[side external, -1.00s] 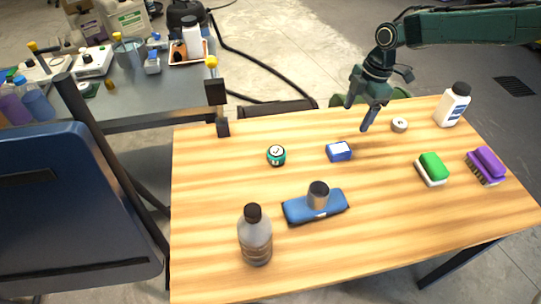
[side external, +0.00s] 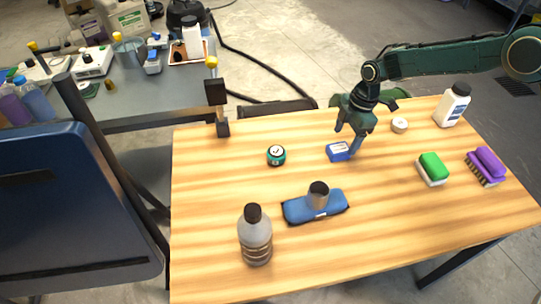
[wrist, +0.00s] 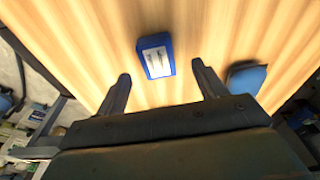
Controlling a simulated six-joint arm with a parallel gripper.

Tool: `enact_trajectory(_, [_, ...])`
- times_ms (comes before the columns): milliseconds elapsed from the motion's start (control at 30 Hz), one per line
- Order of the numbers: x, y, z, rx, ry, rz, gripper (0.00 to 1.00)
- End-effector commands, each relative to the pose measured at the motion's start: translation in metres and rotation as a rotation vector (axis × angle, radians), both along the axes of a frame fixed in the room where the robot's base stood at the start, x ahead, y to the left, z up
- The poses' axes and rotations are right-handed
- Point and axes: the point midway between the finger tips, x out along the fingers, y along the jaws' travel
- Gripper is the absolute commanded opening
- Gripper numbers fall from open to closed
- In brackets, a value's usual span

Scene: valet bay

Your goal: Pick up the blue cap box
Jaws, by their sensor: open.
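The blue cap box (side external: 338,151) is a small blue box with a white label, lying on the wooden table (side external: 220,190) near its middle. My gripper (side external: 347,141) is open just above and beside it in the side view, with one finger in front of the box's right end. In the wrist view the box (wrist: 156,56) lies ahead of and between the two spread fingers of my gripper (wrist: 160,85), touching neither there. Whether a finger touches the box in the side view I cannot tell.
A teal-and-black round tin (side external: 276,155) stands left of the box. A blue cloth pad (side external: 330,207) with a metal cup (side external: 318,194) lies nearer. A bottle (side external: 256,238), a green sponge (side external: 432,167), a purple brush (side external: 486,166), a white bottle (side external: 452,106) and a small roll (side external: 399,125) stand around.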

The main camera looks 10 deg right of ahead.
Motion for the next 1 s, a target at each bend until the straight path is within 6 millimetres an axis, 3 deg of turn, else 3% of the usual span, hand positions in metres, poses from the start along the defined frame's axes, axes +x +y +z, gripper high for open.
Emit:
enact_trajectory(167, [0.0, 0.001, -0.007, 0.0, 0.001, 0.0, 0.71])
enact_trajectory(600, [0.003, 0.007, -0.048, -0.001, 0.001, 0.0, 0.71])
enact_trajectory(1000, [0.003, 0.008, -0.051, 0.0, 0.0, 0.0, 0.71])
